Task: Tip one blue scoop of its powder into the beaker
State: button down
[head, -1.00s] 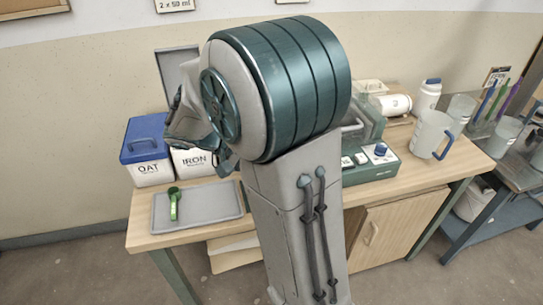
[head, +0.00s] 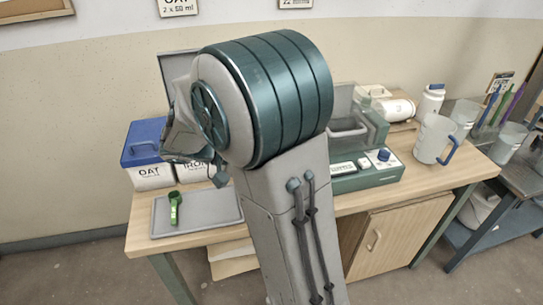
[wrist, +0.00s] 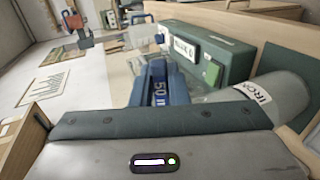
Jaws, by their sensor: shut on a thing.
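My gripper (wrist: 158,76) is shut on a blue scoop (wrist: 158,92) marked 50 in the wrist view. Whether powder is in the scoop cannot be seen. In the head view my arm hides the scoop and the fingers. A clear beaker-like jug with a blue handle (head: 433,140) stands at the right end of the bench, far from my gripper. The white OAT bucket (head: 152,176) with a blue lid (head: 143,142) and the IRON bucket (head: 192,173) stand at the left; my arm partly covers the IRON bucket.
A green scoop (head: 175,207) lies on a grey tray (head: 215,212) at the bench's front left. A green device (head: 366,176) with a blue knob stands between my arm and the jug. A white bottle (head: 431,100) is behind the jug. A side table (head: 508,195) adjoins at right.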

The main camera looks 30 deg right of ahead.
dwell(0.4)
jog(key=shift+r+y+p, duration=0.55)
jog(key=shift+y+p, duration=0.05)
jog(key=shift+p, duration=0.05)
jog(key=y+p, duration=0.1)
jog(key=r+t+y+p, duration=0.1)
jog(key=y, duration=0.1)
jog(key=r+y+p, duration=0.1)
jog(key=y+p, duration=0.1)
jog(key=shift+t, duration=0.4)
notch_tip(320, 180, up, 2)
jog(key=t+y+p, duration=0.1)
jog(key=y+p, duration=0.1)
jog(key=y, duration=0.1)
jog(key=y+p, duration=0.2)
jog(key=p, duration=0.1)
jog(key=shift+t+y, duration=0.4)
jog(key=shift+y+p, duration=0.3)
jog(key=shift+y, duration=0.3)
